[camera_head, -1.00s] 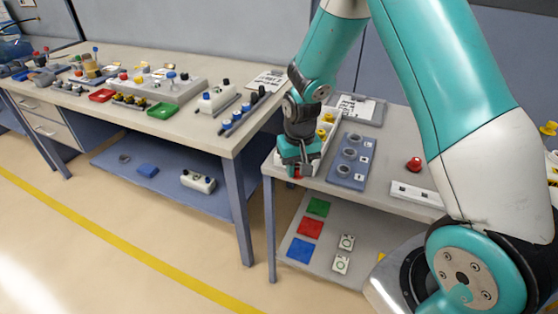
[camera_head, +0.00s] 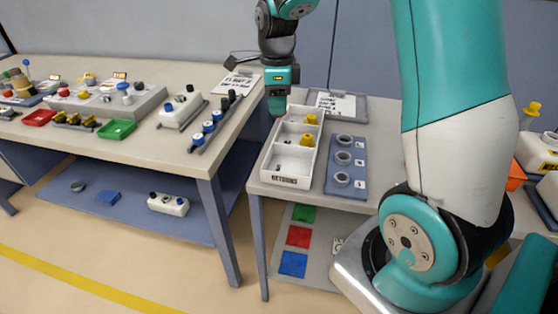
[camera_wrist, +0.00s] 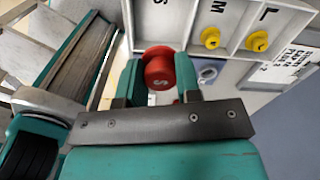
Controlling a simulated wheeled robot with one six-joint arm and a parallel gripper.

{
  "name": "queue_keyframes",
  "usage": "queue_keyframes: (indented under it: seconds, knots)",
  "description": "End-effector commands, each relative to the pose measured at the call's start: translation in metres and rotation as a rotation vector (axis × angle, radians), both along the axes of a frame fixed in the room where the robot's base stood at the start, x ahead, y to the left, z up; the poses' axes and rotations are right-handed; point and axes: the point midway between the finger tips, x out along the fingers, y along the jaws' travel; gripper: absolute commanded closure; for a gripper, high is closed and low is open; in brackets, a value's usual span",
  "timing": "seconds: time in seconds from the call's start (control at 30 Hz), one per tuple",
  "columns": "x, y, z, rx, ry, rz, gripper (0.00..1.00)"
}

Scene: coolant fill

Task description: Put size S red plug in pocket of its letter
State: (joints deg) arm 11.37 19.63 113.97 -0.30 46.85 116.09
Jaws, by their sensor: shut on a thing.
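My gripper (camera_head: 277,104) is shut on a red plug (camera_wrist: 160,68) marked S, held at the fingertips in the wrist view. In the head view my gripper hangs at the left edge of the white returns tray (camera_head: 290,181), towards its far end. The tray has three pockets in a row. Yellow plugs lie in the far pocket (camera_head: 311,119) and the middle pocket (camera_head: 307,140); the near pocket (camera_head: 291,165) looks empty.
A blue plate with three grey rings (camera_head: 343,158) lies right of the tray. A clipboard (camera_head: 338,104) lies behind it. The long workbench (camera_head: 190,140) with blocks and bins stands to the left, across a gap.

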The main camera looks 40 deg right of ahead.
Motion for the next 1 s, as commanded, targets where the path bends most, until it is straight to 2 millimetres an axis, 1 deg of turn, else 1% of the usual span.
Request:
queue_keyframes:
  seconds: [0.03, 0.2, 0.3, 0.4, 0.5, 0.63, 0.83, 0.9, 1.0]
  knots:
    - [-0.002, -0.001, -0.016, 0.002, 0.009, -0.002, 0.96]
    - [-0.002, -0.003, -0.064, 0.002, 0.007, -0.003, 0.96]
    - [-0.002, -0.002, -0.091, 0.001, 0.007, -0.002, 0.96]
    - [-0.002, -0.002, -0.111, 0.001, 0.004, -0.001, 0.96]
    - [0.0, -0.001, -0.123, 0.0, 0.001, 0.0, 0.96]
    - [0.0, -0.001, -0.134, 0.0, 0.001, 0.002, 0.96]
    - [0.0, 0.0, -0.162, 0.0, 0.002, 0.003, 0.96]
    - [0.0, 0.0, -0.165, 0.0, 0.0, 0.003, 0.96]
    - [0.0, 0.0, -0.166, 0.0, -0.001, 0.003, 0.96]
